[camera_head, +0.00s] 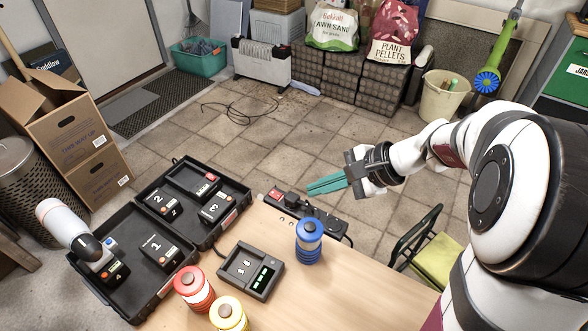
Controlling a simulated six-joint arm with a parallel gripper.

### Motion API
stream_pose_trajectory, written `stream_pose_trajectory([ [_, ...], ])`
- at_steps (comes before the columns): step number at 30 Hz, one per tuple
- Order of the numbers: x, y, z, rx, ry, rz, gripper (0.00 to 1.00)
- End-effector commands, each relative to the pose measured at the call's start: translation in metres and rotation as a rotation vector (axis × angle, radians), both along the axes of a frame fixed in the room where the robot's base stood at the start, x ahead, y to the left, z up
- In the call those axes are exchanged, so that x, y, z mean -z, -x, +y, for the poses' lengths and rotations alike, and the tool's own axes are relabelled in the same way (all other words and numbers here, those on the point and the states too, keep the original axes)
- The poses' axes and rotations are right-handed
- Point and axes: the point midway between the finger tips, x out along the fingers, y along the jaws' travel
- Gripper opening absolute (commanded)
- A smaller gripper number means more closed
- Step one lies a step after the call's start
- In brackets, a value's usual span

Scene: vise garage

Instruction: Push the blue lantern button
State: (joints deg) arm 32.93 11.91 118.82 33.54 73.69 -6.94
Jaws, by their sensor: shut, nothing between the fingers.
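The blue lantern (309,243) stands upright on the wooden table near its far right part. Its button (309,226) is the small brownish disc on top of the lantern. My gripper (308,188) has teal fingers that look closed together and empty, pointing left. In the picture it is above the lantern and apart from it, over the black power strip area. A red lantern (194,289) and a yellow lantern (229,314) stand at the front left of the table.
A charger (250,270) sits left of the blue lantern. A power strip (306,213) lies along the table's far edge. An open black case (139,298) with numbered batteries is at left. A folding chair (438,262) stands at right. The table's front right is clear.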

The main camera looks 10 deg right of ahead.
Motion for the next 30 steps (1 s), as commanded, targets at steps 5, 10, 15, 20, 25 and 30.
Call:
stream_pose_trajectory([
  [5, 0.000, 0.000, 0.001, -0.002, 0.001, 0.000, 0.00],
  [10, 0.008, 0.001, 0.001, -0.004, -0.001, 0.003, 0.00],
  [15, 0.031, 0.001, 0.001, -0.003, -0.001, 0.005, 0.00],
  [20, 0.055, 0.001, 0.001, -0.004, -0.001, 0.004, 0.00],
  [25, 0.076, 0.001, 0.001, -0.004, -0.001, 0.003, 0.00],
  [30, 0.087, 0.001, 0.001, -0.004, 0.001, 0.002, 0.00],
])
